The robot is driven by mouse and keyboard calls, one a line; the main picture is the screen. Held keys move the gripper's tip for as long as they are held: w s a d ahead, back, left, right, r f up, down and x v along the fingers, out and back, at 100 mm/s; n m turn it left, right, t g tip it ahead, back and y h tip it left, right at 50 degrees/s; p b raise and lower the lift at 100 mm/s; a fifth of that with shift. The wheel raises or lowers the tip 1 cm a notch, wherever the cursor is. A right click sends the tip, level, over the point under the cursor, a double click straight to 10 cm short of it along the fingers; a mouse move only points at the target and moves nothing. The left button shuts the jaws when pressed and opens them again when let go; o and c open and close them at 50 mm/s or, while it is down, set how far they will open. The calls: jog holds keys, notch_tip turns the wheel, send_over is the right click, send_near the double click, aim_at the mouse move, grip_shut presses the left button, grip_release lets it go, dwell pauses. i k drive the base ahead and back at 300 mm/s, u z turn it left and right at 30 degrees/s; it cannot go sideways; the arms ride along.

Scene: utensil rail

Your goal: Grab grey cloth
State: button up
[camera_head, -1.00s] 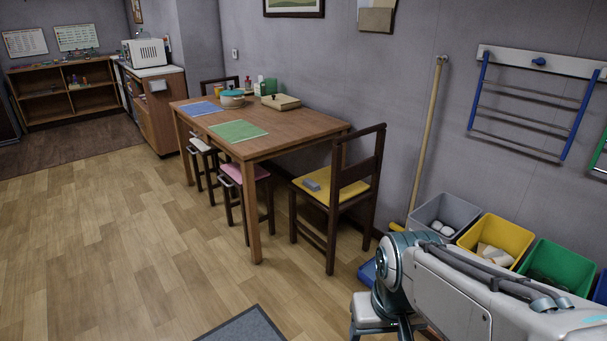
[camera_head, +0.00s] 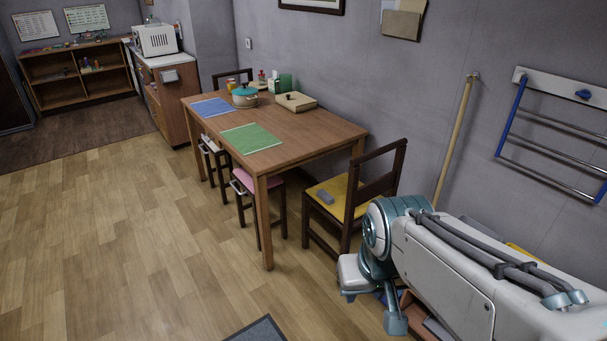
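A small folded grey piece (camera_head: 326,197), which looks like the grey cloth, lies on the yellow seat of the wooden chair (camera_head: 341,190). A light grey piece (camera_head: 170,75) also shows on the side of the far cabinet; I cannot tell whether it is cloth. My gripper (camera_head: 375,298) is at the lower right, in front of and below the chair seat in the picture, apart from the grey piece.
The wooden table (camera_head: 315,134) stands left of the chair, with a green mat (camera_head: 250,138), a blue mat (camera_head: 212,107), a pot (camera_head: 244,96) and stools below. A pole (camera_head: 456,140) leans on the wall by a rail rack (camera_head: 560,84). Floor at left is clear.

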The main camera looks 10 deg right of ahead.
aim_at(324, 195)
jog(key=i, duration=1.75)
jog(key=z, duration=0.5)
jog(key=i, duration=0.7)
jog(key=z, duration=0.25)
